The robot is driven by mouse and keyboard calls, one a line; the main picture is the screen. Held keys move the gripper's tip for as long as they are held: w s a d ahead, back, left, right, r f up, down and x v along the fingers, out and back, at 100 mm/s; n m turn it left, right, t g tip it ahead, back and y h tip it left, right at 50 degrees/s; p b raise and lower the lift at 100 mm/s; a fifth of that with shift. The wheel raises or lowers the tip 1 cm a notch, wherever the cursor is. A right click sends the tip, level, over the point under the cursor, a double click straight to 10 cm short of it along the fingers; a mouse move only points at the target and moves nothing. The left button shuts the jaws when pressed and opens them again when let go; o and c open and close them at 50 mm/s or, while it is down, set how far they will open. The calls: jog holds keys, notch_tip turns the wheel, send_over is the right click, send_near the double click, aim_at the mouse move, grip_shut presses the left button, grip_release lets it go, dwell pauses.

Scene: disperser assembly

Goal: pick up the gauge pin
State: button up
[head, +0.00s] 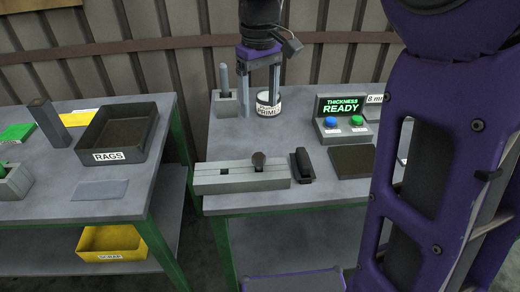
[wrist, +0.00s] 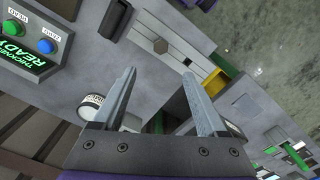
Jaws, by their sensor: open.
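A grey rod that looks like the gauge pin (head: 224,77) stands upright in a small grey block (head: 226,104) at the table's back left in the head view. I cannot make it out in the wrist view. My gripper (head: 260,106) points down to the right of the rod, apart from it, with its fingers spread and nothing held between them. The two open fingers also show in the wrist view (wrist: 160,75). A white round tin (head: 268,103) stands close by my fingers; it also shows in the wrist view (wrist: 92,106).
A grey slotted fixture (head: 210,181) with a dark knob (head: 258,159) lies at the front. A black part (head: 302,164) and a dark pad (head: 352,161) are beside it. A thickness display (head: 342,108) stands at the back right. The left table holds a rags tray (head: 107,157).

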aim_at(259, 157)
notch_tip(259, 157, down, 16)
jog(key=b, duration=0.3)
jog(key=shift+s+f, duration=0.1)
jog(key=shift+f, duration=0.15)
grip_shut()
dwell(0.4)
